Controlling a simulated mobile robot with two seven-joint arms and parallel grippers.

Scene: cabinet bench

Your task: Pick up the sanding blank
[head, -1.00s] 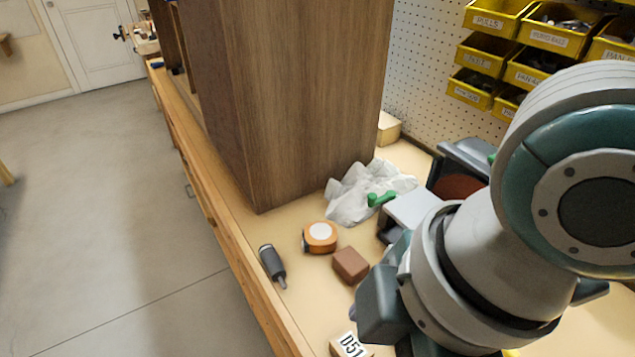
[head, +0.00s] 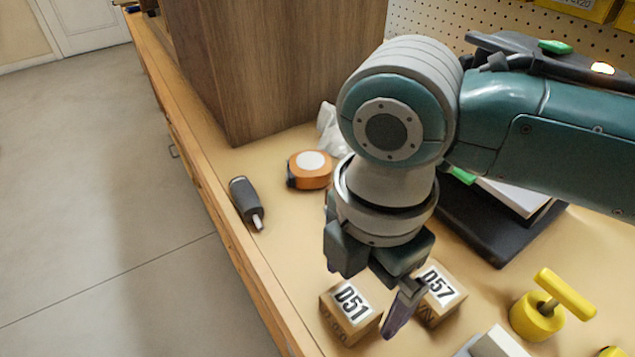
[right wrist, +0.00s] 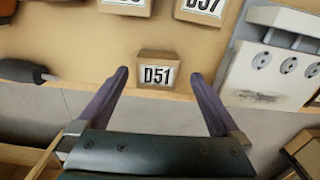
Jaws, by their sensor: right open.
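I cannot tell for sure which piece is the sanding blank. A small wooden block labelled D51 (head: 349,311) lies on the bench near its front edge, and a similar block labelled D57 (head: 440,290) lies beside it. My right gripper (head: 362,300) is open, pointing down over these blocks. In the right wrist view, the D51 block (right wrist: 157,72) shows between the spread purple fingers (right wrist: 160,76), with nothing held. The D57 block (right wrist: 201,8) and another labelled block (right wrist: 125,5) are farther off. My left gripper is out of view.
An orange tape measure (head: 310,169) and a dark grey tool (head: 246,202) lie to the left. A tall wooden cabinet (head: 270,70) stands behind. A yellow T-handled piece (head: 540,315) and a dark device (head: 490,228) are to the right. The bench edge drops to open floor.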

